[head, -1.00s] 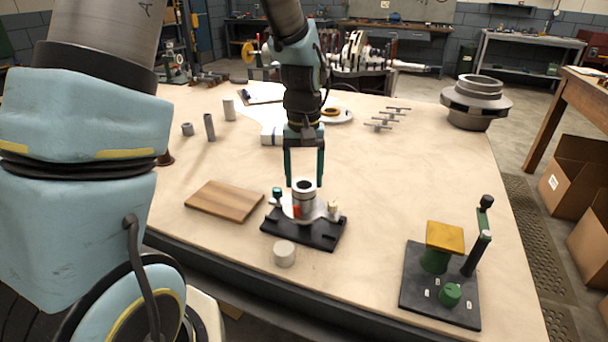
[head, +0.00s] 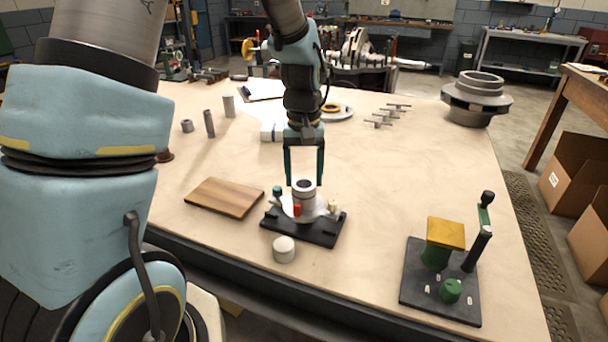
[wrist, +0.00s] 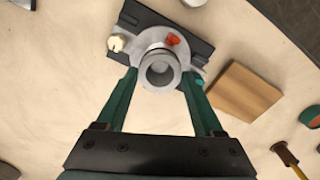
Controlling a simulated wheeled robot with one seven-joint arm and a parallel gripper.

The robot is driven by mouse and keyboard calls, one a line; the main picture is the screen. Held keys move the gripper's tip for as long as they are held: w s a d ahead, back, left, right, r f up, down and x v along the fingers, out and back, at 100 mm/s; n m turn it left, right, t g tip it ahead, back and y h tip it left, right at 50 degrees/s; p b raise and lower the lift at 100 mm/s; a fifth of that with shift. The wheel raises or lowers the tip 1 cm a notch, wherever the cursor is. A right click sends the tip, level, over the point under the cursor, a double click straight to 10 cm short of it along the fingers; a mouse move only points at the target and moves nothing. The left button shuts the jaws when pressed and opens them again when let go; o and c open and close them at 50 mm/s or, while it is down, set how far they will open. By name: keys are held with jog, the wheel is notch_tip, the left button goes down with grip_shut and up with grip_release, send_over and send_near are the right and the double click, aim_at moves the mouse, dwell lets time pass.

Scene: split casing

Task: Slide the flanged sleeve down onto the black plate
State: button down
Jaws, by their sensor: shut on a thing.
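The flanged sleeve (head: 304,189) is a pale grey round piece with an open top, upright over the middle of the black plate (head: 325,235). In the wrist view the sleeve (wrist: 160,70) shows its round bore from above. My gripper (head: 304,184) has one finger on each side of the sleeve and is shut on it; in the wrist view its fingertips (wrist: 160,76) flank the sleeve. A red part (head: 297,209), a teal knob (head: 277,191) and a cream knob (head: 332,206) sit around it. Whether the flange touches the plate is hidden.
A wooden board (head: 224,198) lies left of the plate, and a pale round cap (head: 284,250) stands just in front. A green fixture with a lever (head: 440,280) is at right. Grey cylinders (head: 209,124) stand at back left. The table between plate and fixture is clear.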

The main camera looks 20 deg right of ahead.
jog(key=shift+f+b, duration=0.4)
jog(key=shift+f, duration=0.25)
grip_release()
dwell(0.4)
jog(key=shift+r+p, duration=2.1)
jog(key=shift+r, duration=0.4)
